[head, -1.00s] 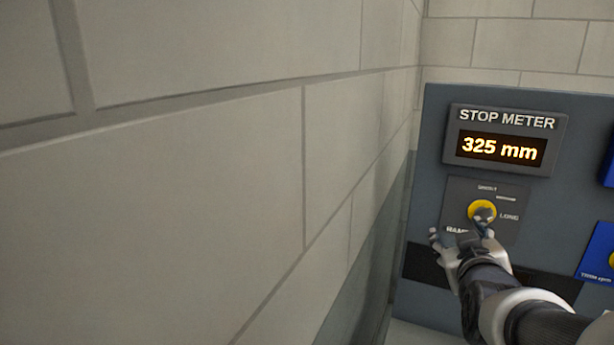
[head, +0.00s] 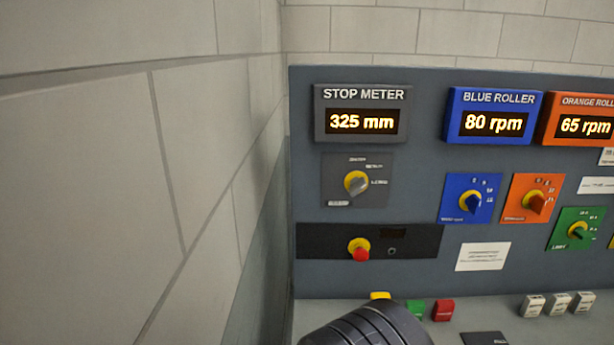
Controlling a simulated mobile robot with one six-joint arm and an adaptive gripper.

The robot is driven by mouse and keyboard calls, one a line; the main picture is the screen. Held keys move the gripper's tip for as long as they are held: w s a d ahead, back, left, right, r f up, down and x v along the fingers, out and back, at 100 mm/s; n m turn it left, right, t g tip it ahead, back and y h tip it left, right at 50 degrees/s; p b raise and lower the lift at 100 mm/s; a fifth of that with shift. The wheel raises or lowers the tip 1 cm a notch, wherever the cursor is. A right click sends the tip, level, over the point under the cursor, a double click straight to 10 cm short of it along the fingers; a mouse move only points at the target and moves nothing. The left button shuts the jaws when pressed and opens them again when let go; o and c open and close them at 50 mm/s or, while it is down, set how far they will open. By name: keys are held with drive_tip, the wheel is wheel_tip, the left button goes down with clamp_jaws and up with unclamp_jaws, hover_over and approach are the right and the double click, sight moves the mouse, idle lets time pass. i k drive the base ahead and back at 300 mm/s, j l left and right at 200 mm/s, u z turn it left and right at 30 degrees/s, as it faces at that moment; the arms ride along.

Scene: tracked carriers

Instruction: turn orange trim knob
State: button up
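The orange trim knob (head: 538,204) sits on an orange plate (head: 517,212) on the grey panel, below the orange roller display (head: 584,124), which reads 65 rpm. Its pointer is aimed toward the right side of its scale. Part of my arm shows at the bottom of the head view, low in front of the panel. My gripper is out of view. Nothing touches the orange knob.
A blue knob (head: 473,203) is just left of the orange one; a green knob (head: 577,231) is at lower right. The ramp knob (head: 356,184) and a red button (head: 361,253) are further left. Buttons line the desk. A block wall (head: 110,180) bounds the left.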

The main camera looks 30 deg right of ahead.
sight(539, 203)
drive_tip(key=z, duration=1.9)
